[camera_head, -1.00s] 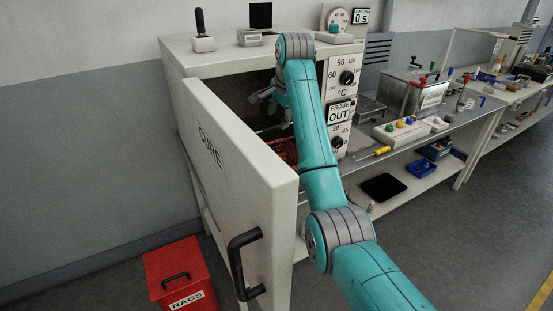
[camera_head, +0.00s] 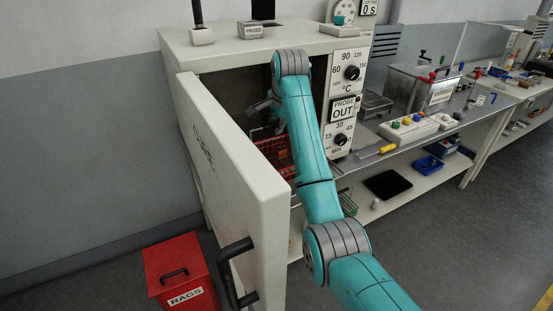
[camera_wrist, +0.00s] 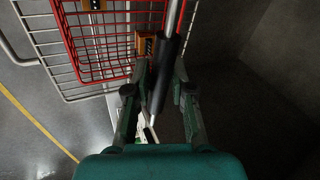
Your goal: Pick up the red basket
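The red basket (camera_head: 284,158) is a wire basket inside the open white oven, partly hidden by the door and my arm. In the wrist view the red basket (camera_wrist: 108,74) is at the upper left, over a pale wire rack, with small orange-and-black parts in it. My gripper (camera_head: 262,108) is inside the oven, above the basket. In the wrist view my gripper (camera_wrist: 160,72) has its fingers apart. A black grip on a metal rod (camera_wrist: 163,70) shows between the fingers; contact cannot be told.
The oven door (camera_head: 235,195) stands open at the left, close to my arm. The oven's control panel (camera_head: 345,100) is on the right. A red rags bin (camera_head: 180,270) stands on the floor. A bench (camera_head: 400,145) with instruments extends to the right.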

